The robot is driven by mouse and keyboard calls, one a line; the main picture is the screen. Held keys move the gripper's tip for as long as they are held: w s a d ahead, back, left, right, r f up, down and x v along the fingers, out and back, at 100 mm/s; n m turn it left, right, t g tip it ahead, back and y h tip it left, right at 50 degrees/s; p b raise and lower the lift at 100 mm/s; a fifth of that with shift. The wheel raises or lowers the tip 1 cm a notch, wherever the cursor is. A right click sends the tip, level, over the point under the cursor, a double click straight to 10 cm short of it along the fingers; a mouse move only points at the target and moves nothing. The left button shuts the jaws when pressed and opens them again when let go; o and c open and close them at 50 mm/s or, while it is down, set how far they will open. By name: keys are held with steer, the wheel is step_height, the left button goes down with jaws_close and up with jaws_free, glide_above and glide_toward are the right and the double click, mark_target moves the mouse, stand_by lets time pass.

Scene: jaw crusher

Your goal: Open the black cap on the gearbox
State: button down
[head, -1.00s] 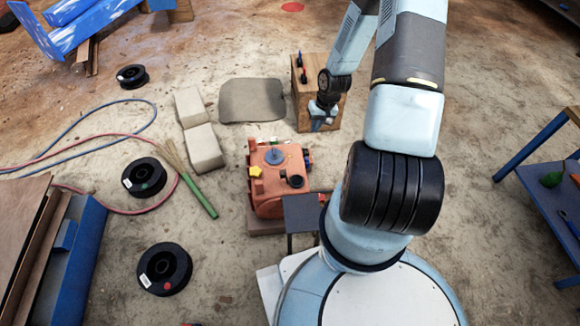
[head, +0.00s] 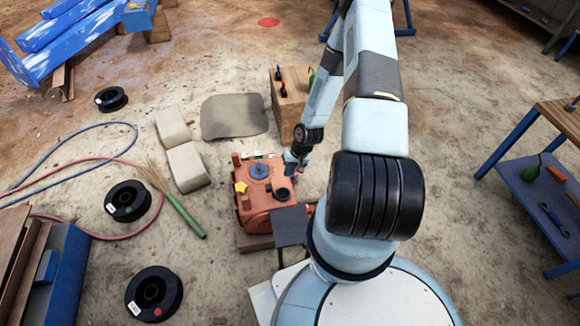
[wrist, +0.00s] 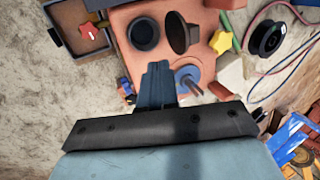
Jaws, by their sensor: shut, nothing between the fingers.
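The orange gearbox (head: 256,205) stands on the ground in front of me; it also shows in the wrist view (wrist: 205,55). On its top is a round black opening or rim (wrist: 143,33), which also shows in the head view (head: 281,194). Beside this rim a dark round cap (wrist: 181,33) appears tilted up on edge, apart from the opening. My gripper (wrist: 157,72) is shut and empty, pointing at the gearbox near the blue disc. In the head view my gripper (head: 291,166) is at the gearbox's far right corner. Whether it touches anything is unclear.
A blue disc (wrist: 187,75) and a yellow star knob (wrist: 221,42) sit on the gearbox. A dark tray (wrist: 70,45) holds a red star knob (wrist: 90,36). A wooden box (head: 289,98) stands behind. Black spools (head: 154,293) and a broom (head: 184,215) lie left.

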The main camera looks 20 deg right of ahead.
mark_target(270, 191)
steer(key=w+a+f, duration=0.1)
steer(key=a+f, duration=0.4)
steer(key=shift+a, duration=0.3)
steer(key=shift+w+a, duration=0.1)
stand_by(0.3)
